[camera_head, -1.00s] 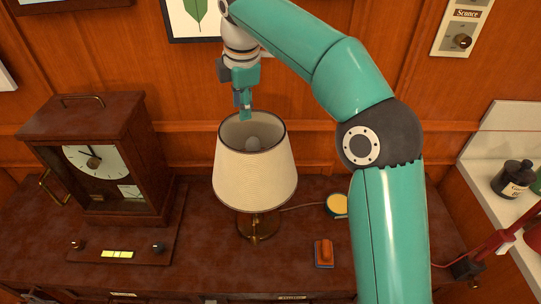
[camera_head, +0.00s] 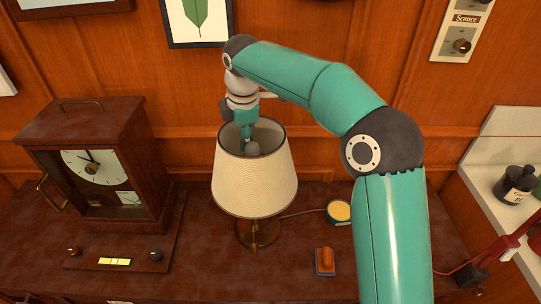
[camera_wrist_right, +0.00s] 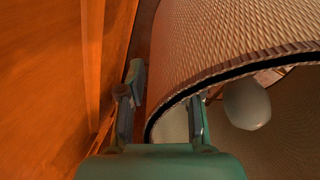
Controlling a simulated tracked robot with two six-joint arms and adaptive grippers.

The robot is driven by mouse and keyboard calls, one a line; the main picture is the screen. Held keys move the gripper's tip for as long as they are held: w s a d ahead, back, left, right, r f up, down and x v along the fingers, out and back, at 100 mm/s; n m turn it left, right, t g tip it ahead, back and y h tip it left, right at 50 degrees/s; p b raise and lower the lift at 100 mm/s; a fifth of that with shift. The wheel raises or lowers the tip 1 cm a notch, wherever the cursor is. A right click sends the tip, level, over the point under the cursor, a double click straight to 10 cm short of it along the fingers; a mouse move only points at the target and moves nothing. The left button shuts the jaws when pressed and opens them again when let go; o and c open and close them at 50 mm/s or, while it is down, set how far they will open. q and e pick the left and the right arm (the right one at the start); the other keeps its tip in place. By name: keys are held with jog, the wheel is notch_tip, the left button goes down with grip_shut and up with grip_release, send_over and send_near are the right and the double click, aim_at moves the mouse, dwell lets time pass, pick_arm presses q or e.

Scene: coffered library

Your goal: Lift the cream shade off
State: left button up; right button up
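The cream shade (camera_head: 255,185) sits upright on a brass lamp base (camera_head: 257,232) on the brown desktop. Its open top has a dark rim, with a pale bulb (camera_head: 253,149) inside. My right gripper (camera_head: 247,138) points down at the back of this rim. In the right wrist view, my right gripper (camera_wrist_right: 165,92) is open, with one finger outside the shade (camera_wrist_right: 220,45) and the other inside. The rim passes between them, with gaps visible. The bulb (camera_wrist_right: 247,103) is to the right of the inner finger. My left gripper is not in view.
A wooden clock (camera_head: 98,165) stands left of the lamp. A yellow-topped round object (camera_head: 339,211) and an orange-and-blue block (camera_head: 325,261) lie to the right. A wood-panelled wall is close behind the shade. A dark bottle (camera_head: 515,184) stands on the right-hand ledge.

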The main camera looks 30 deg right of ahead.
grip_shut()
jog(key=shift+r, duration=0.1)
